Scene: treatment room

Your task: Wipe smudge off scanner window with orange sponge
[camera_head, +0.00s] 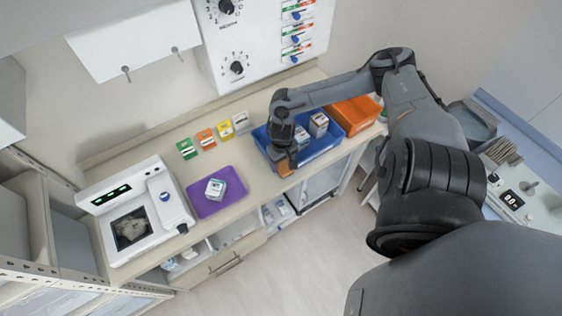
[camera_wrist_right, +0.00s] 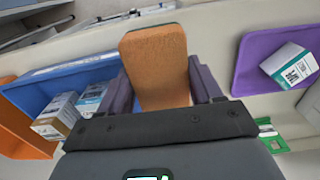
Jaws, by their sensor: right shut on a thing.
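The white scanner (camera_head: 150,225) stands at the left end of the counter. Its dark square window (camera_head: 130,232) faces up and carries a pale, greyish smudge. My right gripper (camera_head: 284,152) is at the front left edge of the blue bin, well to the right of the scanner. It is shut on the orange sponge (camera_head: 285,168). In the right wrist view the sponge (camera_wrist_right: 157,65) sits between the two purple-grey fingers of the gripper (camera_wrist_right: 162,85) and sticks out past them. Whether the sponge touches the counter or bin cannot be told. My left gripper is not in view.
A purple tray (camera_head: 204,207) with a small box (camera_head: 215,188) lies between scanner and sponge. The blue bin (camera_head: 347,143) holds boxes, with an orange bin (camera_head: 352,113) beside it. Several coloured cards (camera_head: 206,138) stand behind. Wall units hang above the counter.

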